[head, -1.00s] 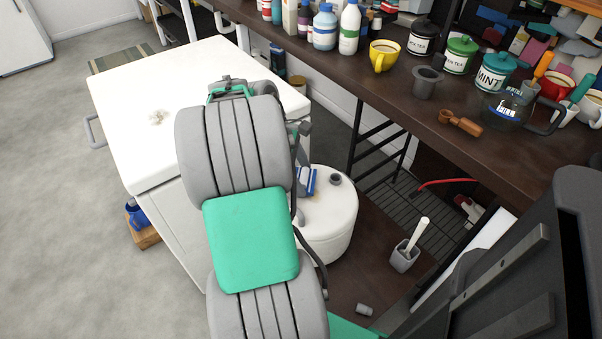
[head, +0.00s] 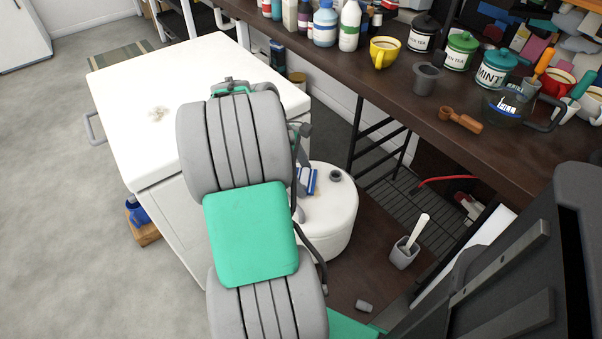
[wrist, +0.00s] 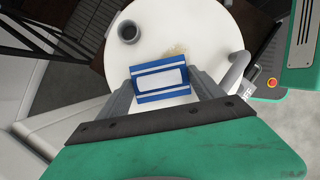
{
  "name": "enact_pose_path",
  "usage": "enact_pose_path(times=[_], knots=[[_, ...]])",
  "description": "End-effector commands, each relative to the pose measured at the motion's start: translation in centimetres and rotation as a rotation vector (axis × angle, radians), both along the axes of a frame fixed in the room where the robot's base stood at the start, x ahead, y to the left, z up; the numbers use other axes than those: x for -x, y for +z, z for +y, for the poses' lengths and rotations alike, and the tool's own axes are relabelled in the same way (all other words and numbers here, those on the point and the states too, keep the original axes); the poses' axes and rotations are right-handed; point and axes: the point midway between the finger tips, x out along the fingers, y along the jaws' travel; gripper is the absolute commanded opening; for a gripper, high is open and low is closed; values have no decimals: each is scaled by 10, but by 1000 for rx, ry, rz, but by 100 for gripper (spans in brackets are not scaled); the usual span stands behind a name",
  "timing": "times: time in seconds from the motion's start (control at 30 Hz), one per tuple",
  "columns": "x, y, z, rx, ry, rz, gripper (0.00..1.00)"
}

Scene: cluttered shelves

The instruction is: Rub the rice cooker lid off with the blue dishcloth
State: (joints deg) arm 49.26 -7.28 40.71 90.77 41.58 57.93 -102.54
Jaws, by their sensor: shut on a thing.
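The rice cooker (head: 335,232) is a round white body in the head view, partly hidden by my arm. Its white lid (wrist: 210,35) faces the wrist camera, with a dark grey round knob (wrist: 129,32) and a grey handle at the side. A small yellow-brown smear (wrist: 176,50) shows on the lid beside the cloth. The blue dishcloth (wrist: 160,78), blue with white panels, is between the fingers of my gripper (wrist: 162,94), which is shut on it. The cloth also shows in the head view (head: 310,182), over the lid. Whether it touches the lid is unclear.
A white cabinet (head: 130,95) with a stained top stands left of the cooker. A dark shelf (head: 400,85) with jars and mugs runs behind on the right. A grey cup with a white-handled tool (head: 403,254) stands on the brown surface right of the cooker.

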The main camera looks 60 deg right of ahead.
Motion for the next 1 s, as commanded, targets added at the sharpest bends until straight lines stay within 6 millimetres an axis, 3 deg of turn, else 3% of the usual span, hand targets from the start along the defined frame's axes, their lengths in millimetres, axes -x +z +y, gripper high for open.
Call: enact_pose_path(times=[1.0], knots=[[62,0,33,-5,-2,3,31]])
